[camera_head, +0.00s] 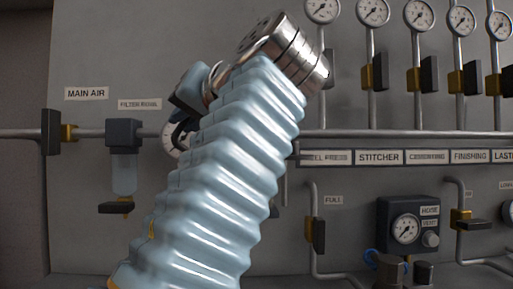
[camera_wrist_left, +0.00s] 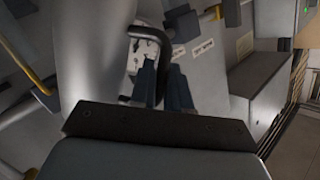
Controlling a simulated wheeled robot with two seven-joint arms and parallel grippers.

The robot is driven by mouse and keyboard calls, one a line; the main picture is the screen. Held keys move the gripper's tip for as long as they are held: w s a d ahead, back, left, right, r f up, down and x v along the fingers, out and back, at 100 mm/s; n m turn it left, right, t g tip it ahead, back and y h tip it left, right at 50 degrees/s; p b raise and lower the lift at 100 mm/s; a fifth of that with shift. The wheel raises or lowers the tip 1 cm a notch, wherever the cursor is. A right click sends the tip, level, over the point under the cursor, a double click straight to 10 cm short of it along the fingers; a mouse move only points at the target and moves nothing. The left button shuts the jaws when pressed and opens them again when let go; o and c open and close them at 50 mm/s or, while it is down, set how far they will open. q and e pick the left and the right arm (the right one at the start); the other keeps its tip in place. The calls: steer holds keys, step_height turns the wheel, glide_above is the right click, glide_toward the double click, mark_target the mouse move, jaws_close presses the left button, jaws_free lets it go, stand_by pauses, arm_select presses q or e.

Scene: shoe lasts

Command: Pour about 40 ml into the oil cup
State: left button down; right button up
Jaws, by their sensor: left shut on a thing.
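My left gripper (camera_wrist_left: 165,88) shows in the left wrist view as two dark fingers shut on a black handle (camera_wrist_left: 150,34). A large smooth grey body (camera_wrist_left: 92,45) stands beside the handle; it looks like a vessel, but I see no rim, spout or liquid level. In the head view my ribbed pale-blue arm fills the middle and hides most of what is held. My left gripper (camera_head: 190,92) shows partly there, with a dark curved piece below it. I cannot make out the oil cup for certain. My right gripper does not show.
A grey wall panel is close behind my arm. It carries a filter with a clear bowl (camera_head: 124,172), a horizontal pipe (camera_head: 400,134), several gauges with valves along the top right, and a dark regulator box (camera_head: 407,226) at the lower right.

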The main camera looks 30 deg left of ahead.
arm_select(q)
steer(key=shift+w+d+r+m+y+p, duration=0.25)
steer(key=shift+r+p, duration=0.1)
steer(key=shift+r, duration=0.2)
steer(key=shift+w+d+r+m+y+p, duration=0.15)
steer(key=shift+d+r+m+p, duration=0.15)
steer(key=shift+r, duration=0.2)
steer(key=shift+w+d+r+m+y+p, duration=0.2)
steer(key=shift+r+m+y+p, duration=0.1)
steer(key=shift+r+m+p, duration=0.2)
steer(key=shift+w+d+f+m+y+b, duration=0.1)
steer(key=shift+f+m+y+b, duration=0.2)
steer(key=shift+m+b, duration=0.2)
steer(key=shift+w+d+r+m+y, duration=0.1)
steer(key=shift+w+d+m+y, duration=0.2)
steer(key=shift+m, duration=0.35)
steer(key=shift+w+d+m+t+b, duration=0.1)
steer(key=shift+m+t+b, duration=0.2)
steer(key=shift+m+t, duration=0.1)
steer(key=shift+w+d+r+m+t+y+p, duration=0.35)
steer(key=shift+r+m+y+p, duration=0.2)
steer(key=shift+m, duration=0.25)
steer(key=shift+s+d+r, duration=0.1)
steer(key=shift+s+d, duration=0.1)
steer(key=shift+s, duration=0.25)
steer(key=shift+w+d+r+m+y, duration=0.15)
steer(key=shift+d+m+y, duration=0.1)
steer(key=shift+m, duration=0.25)
stand_by(0.6)
